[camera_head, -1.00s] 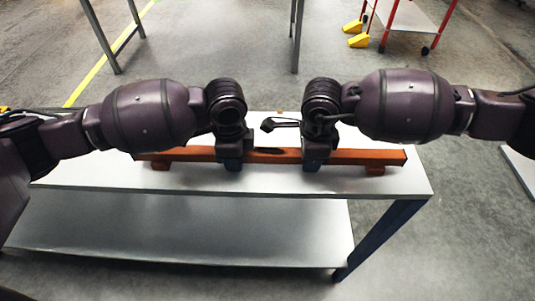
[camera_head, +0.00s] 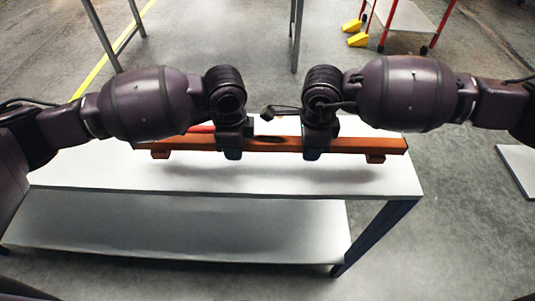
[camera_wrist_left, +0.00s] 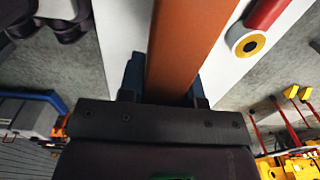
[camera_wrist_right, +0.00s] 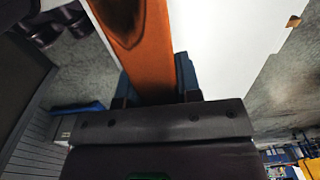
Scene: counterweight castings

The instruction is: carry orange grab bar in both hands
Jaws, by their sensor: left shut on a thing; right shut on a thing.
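The orange grab bar (camera_head: 360,144) is long and level, with a short foot under each end and a dark patch near its middle. It is held a little above the white table (camera_head: 290,182), with a shadow below it. My left gripper (camera_head: 232,153) is shut on the bar left of the middle, and my right gripper (camera_head: 314,153) is shut on it right of the middle. The bar runs between the fingers in the left wrist view (camera_wrist_left: 187,45) and the right wrist view (camera_wrist_right: 150,70).
A red cylinder with a white and yellow end (camera_wrist_left: 248,43) lies on the table behind the bar. The table has a lower shelf (camera_head: 180,228). A red-framed cart (camera_head: 408,20) and yellow blocks (camera_head: 357,39) stand at the back right. The tabletop before the bar is clear.

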